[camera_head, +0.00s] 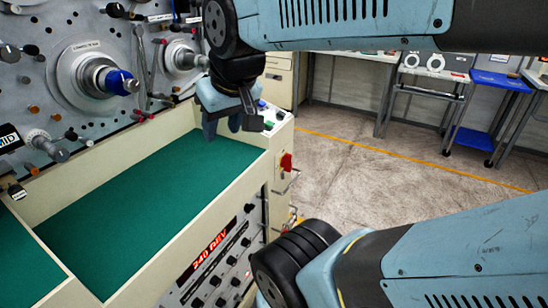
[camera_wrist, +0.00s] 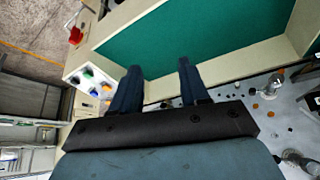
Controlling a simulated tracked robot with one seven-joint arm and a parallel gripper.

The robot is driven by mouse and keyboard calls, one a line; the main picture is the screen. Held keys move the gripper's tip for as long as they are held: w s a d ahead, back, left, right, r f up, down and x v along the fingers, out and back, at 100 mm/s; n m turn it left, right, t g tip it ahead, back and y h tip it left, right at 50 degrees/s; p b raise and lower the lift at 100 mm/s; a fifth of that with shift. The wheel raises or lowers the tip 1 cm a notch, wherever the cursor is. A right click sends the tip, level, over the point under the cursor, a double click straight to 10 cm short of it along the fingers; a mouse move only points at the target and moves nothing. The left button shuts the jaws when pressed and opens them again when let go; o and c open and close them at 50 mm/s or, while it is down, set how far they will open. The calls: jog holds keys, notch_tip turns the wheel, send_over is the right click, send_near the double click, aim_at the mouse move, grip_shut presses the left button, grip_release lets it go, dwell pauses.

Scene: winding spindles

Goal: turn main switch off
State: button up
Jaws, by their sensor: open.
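A button panel (camera_head: 270,115) with coloured buttons lies beside my gripper. The green bed (camera_head: 130,205) is clear. A grey panel with spindles (camera_head: 105,80) stands at the left. A front panel shows a red display (camera_head: 208,258). Open floor (camera_head: 370,185) lies to the right.

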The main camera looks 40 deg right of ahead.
jog(key=w+d+f+m+g+y, duration=0.5)
jog(key=w+d+f+m, duration=0.1)
jog(key=w+f+m, duration=0.25)
jog(key=m+t+y, duration=0.2)
jog(key=m+t, duration=1.4)
jog(key=m, duration=0.7)
send_near(287, 163)
jog(key=x, duration=0.8)
jog(key=shift+w+d, duration=0.1)
jog(key=shift+d, duration=0.3)
jog(key=shift+c, duration=0.4)
grip_shut()
